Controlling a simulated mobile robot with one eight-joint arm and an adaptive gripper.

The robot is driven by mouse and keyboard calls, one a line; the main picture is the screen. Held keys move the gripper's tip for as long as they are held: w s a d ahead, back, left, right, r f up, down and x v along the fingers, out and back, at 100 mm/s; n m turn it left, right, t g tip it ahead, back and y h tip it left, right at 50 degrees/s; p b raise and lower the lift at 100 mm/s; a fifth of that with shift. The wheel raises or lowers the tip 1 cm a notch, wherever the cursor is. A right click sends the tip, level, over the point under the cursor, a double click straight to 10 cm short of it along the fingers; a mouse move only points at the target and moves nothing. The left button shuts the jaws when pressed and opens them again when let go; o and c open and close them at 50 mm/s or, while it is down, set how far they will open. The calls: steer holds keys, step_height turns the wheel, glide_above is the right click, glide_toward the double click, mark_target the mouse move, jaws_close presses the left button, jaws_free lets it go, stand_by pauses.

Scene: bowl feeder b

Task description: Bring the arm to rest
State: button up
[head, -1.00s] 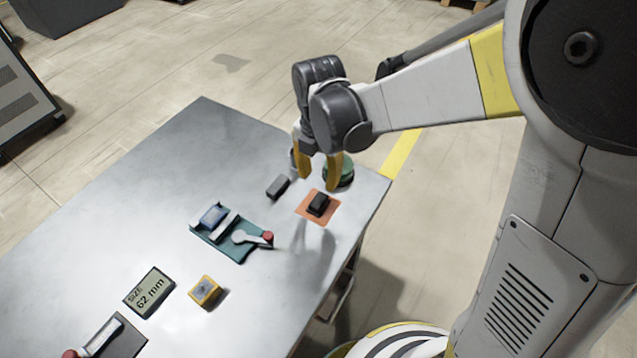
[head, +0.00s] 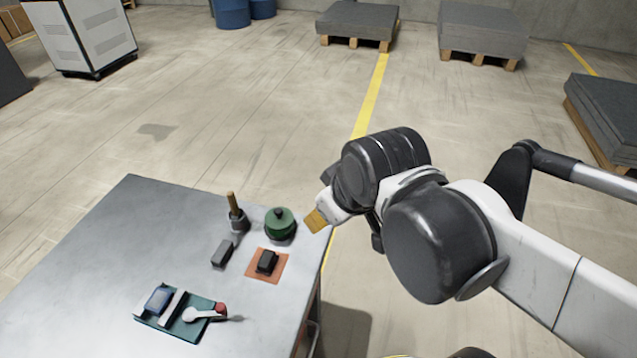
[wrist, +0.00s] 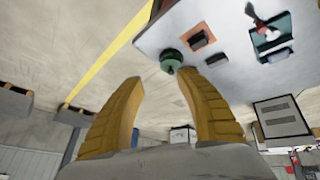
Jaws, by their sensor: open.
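My gripper (head: 316,220) is raised off the right edge of the metal table (head: 90,240), clear of the things on it. In the wrist view its two yellow fingers (wrist: 158,105) stand apart with nothing between them. In the head view the fingers are partly hidden behind my wrist. The arm reaches in from the right, bent at the wrist.
On the table are a green round pot (head: 281,224), a holder with a wooden handle (head: 236,215), a dark block (head: 267,261) on an orange mat, a grey block (head: 222,254) and a teal fixture (head: 165,325). Pallets (head: 357,25) stand far off on open floor.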

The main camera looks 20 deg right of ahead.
steer(key=m, duration=0.1)
steer(key=s+d+m, duration=0.1)
steer(key=m+t, duration=0.1)
steer(key=m, duration=0.1)
steer(key=shift+s+d, duration=0.2)
steer(key=shift+s, duration=0.05)
stand_by(0.8)
